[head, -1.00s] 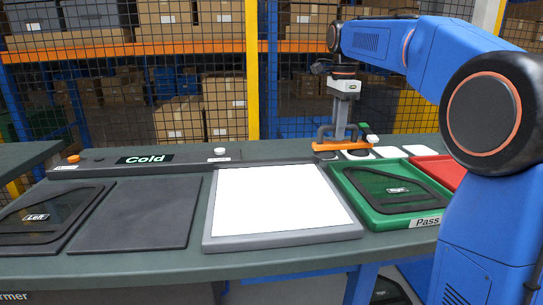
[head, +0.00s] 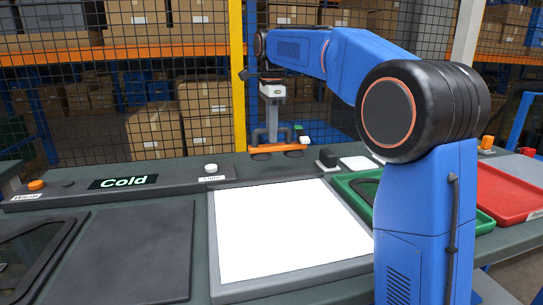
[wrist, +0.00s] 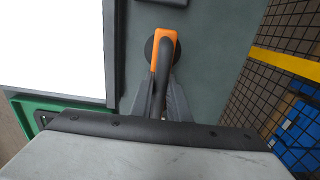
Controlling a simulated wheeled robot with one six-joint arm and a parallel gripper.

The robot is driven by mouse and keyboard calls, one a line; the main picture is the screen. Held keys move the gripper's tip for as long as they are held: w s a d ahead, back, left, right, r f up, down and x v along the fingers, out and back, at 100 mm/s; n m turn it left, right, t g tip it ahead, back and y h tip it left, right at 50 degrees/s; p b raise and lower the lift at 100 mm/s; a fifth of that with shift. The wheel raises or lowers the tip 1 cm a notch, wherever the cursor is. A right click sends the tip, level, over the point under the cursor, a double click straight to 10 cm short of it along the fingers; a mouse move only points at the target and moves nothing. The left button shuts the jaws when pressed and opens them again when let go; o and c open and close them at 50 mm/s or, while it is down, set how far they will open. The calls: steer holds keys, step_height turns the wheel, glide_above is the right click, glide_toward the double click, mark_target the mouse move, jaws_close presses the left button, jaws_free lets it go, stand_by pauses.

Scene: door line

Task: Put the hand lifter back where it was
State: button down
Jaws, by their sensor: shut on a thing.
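The hand lifter (head: 275,148) has an orange bar, a dark handle and round dark cups underneath. My gripper (head: 271,122) is shut on its handle from above. In the head view the lifter is level, at the back of the bench behind the white panel. I cannot tell whether its cups touch the bench. In the wrist view the orange bar and one cup of the lifter (wrist: 166,42) show beyond the handle, over bare grey surface; its near end is hidden by my gripper (wrist: 163,97).
The grey-framed white panel (head: 275,225) lies in front. A black block (head: 328,158) and white square (head: 358,163) are to the lifter's right. The green tray (head: 350,195) is partly behind my arm; a red tray (head: 505,195) is farther right. Mesh fencing (head: 180,110) stands behind.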

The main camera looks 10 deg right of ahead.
mark_target(272, 145)
steer(key=shift+f, duration=3.1)
steer(key=shift+f, duration=0.1)
steer(key=c, duration=1.7)
jaws_free()
step_height(272, 145, up, 11)
steer(key=shift+r, duration=0.65)
